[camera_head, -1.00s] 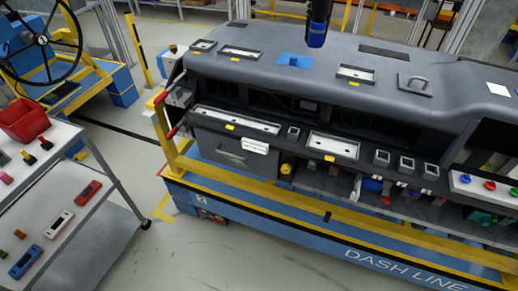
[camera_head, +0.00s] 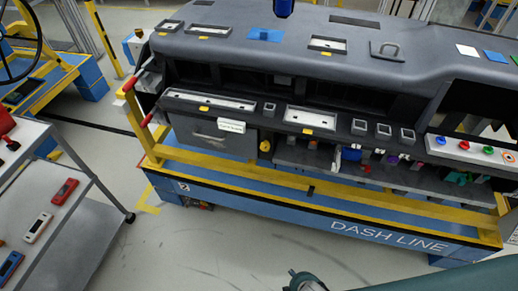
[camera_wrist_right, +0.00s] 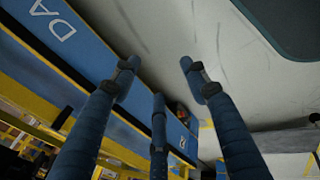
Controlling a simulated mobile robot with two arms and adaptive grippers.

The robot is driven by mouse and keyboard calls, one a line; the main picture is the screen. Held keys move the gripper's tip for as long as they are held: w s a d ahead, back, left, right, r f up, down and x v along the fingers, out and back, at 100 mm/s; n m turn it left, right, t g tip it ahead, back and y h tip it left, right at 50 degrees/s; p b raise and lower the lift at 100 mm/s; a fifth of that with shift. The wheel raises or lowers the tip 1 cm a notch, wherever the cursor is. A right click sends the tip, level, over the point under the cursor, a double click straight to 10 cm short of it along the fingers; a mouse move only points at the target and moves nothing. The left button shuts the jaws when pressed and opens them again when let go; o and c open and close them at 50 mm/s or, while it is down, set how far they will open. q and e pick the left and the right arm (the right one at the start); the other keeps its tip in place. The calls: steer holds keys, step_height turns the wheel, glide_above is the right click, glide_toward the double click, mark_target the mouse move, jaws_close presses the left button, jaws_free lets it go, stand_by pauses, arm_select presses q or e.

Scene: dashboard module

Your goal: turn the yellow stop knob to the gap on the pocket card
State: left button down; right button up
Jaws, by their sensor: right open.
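A small yellow knob (camera_head: 266,146), which looks like the stop knob, sits low on the dashboard front, just right of the grey glovebox panel (camera_head: 205,136). A white card (camera_head: 231,126) with small dark print is at the top of that panel; I take it for the pocket card. Its print and any gap are too small to read. My right gripper (camera_wrist_right: 158,75) shows in the right wrist view with its blue fingers spread and nothing between them. It is apart from the knob, with floor and the blue cart base beyond it. My left gripper is not in view.
A yellow rail (camera_head: 330,193) runs along the cart front below the dashboard. A trolley (camera_head: 95,185) with handheld devices stands at the left. A panel with coloured buttons (camera_head: 470,149) is at the right. The floor (camera_head: 230,235) before the cart is clear.

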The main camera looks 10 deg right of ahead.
steer(key=w+a+r+n+t+b, duration=0.1)
steer(key=w+a+r+n+t, duration=0.2)
steer(key=w+r, duration=0.45)
steer(key=w+a+r+n+t, duration=0.1)
steer(key=w+a+r+n, duration=0.25)
steer(key=w+r, duration=0.35)
steer(key=n+t+h+b, duration=0.2)
steer(key=n+t, duration=0.4)
steer(key=n, duration=0.1)
glide_toward(265, 149)
steer(key=p+x, duration=0.1)
steer(key=x, duration=0.7)
steer(key=shift+w, duration=0.2)
steer(key=shift+s, duration=0.1)
steer(key=c, duration=1.1)
